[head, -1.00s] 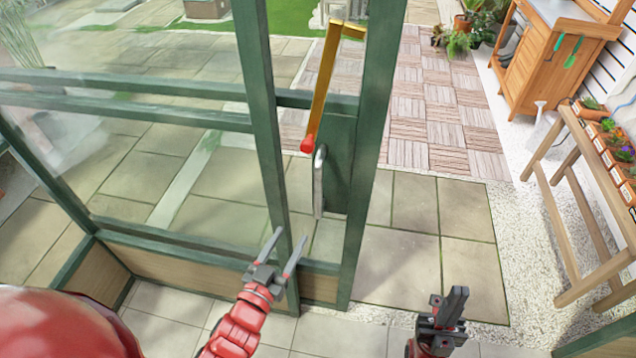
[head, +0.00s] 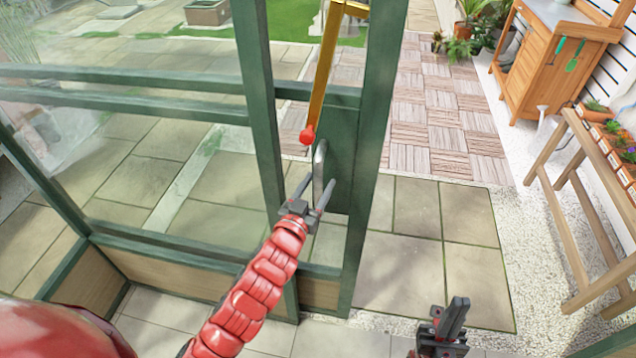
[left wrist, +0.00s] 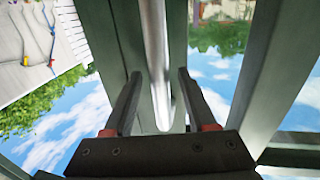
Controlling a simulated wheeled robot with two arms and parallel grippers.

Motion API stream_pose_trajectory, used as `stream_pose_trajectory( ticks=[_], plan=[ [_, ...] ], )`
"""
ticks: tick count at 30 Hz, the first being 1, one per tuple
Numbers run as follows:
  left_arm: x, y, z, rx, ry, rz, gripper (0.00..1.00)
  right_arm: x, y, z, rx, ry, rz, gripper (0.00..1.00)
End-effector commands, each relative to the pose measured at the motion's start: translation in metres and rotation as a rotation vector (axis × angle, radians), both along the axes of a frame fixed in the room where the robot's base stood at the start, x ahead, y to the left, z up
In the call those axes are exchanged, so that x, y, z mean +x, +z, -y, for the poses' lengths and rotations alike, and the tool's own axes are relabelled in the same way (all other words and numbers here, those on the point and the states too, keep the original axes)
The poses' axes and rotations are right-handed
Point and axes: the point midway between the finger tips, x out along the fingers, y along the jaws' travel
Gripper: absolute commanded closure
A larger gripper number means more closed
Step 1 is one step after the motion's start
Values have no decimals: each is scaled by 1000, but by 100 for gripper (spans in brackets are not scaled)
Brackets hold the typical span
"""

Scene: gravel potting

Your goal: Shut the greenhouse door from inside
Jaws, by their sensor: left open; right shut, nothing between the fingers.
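The green-framed glass door (head: 366,160) stands in front of me, with the paved yard seen past its right edge. Its grey upright bar handle (head: 319,172) is on the door's lock plate. My left gripper (head: 318,190) is open at the lower part of the handle. In the left wrist view the handle (left wrist: 156,60) runs between the two open fingers (left wrist: 158,100); I cannot tell whether either finger touches it. My right gripper (head: 458,312) is shut and empty, low at the right, apart from the door.
A yellow bar with a red end (head: 322,85) shows at the door above the handle. A wooden bench with potted plants (head: 600,190) and a wooden cabinet (head: 550,65) stand at the right. Paving (head: 430,230) right of the door is clear.

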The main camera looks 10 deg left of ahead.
Motion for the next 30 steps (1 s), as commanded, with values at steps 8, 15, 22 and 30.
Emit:
stream_pose_trajectory(
  ticks=[8,15,22,30],
  plan=[
    [5,-2,1,0,1,-2,43,0,1,0,0,0,0,100],
    [4,-1,0,0,1,-2,70,0,1,0,0,0,0,100],
    [4,-1,0,0,1,-2,100,0,1,0,0,0,0,100],
    [4,-2,0,1,1,-2,100,0,1,0,0,0,0,100]
  ],
)
